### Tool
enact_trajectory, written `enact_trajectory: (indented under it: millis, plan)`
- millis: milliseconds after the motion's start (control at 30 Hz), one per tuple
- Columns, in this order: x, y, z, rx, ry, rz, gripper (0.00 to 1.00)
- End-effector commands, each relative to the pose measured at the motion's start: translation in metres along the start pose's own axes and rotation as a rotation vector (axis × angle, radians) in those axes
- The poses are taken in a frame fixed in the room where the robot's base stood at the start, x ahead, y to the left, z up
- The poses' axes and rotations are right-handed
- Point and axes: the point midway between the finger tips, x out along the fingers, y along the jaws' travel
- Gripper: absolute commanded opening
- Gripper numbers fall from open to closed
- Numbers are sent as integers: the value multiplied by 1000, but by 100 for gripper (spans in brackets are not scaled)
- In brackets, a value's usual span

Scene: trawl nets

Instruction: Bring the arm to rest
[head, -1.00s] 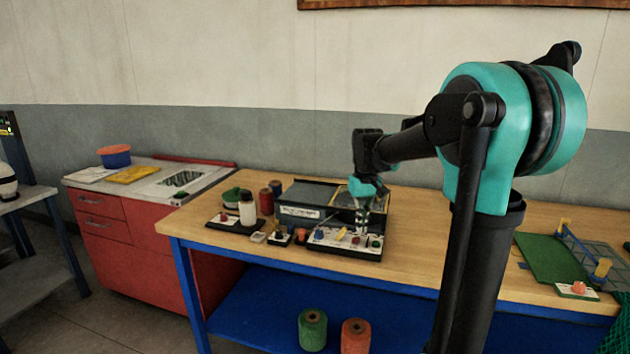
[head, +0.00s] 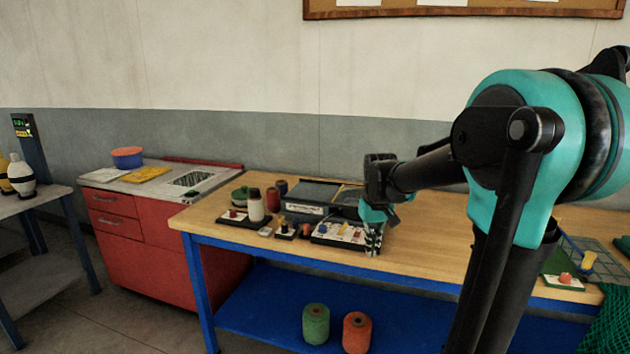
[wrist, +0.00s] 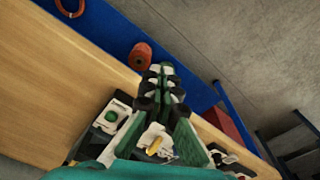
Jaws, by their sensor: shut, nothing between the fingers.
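My gripper (head: 374,238) hangs at the front edge of the wooden workbench (head: 430,235), at the right end of a small tray of parts (head: 338,233). In the wrist view my gripper (wrist: 163,80) points past the bench edge, with its fingers together and nothing between them. The teal and black arm reaches in from the right of the head view and covers part of the bench.
A dark box (head: 320,194), a white bottle (head: 256,205) and thread spools stand left of my gripper. A green spool (head: 316,324) and an orange spool (head: 357,332) are on the blue lower shelf. A red cabinet (head: 150,250) stands left.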

Motion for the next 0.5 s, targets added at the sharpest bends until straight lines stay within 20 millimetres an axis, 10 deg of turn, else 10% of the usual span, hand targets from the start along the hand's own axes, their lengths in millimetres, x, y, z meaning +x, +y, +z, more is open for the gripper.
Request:
enact_trajectory:
  millis: [500]
  plan:
    - [95,1,150,130,227,22,0]
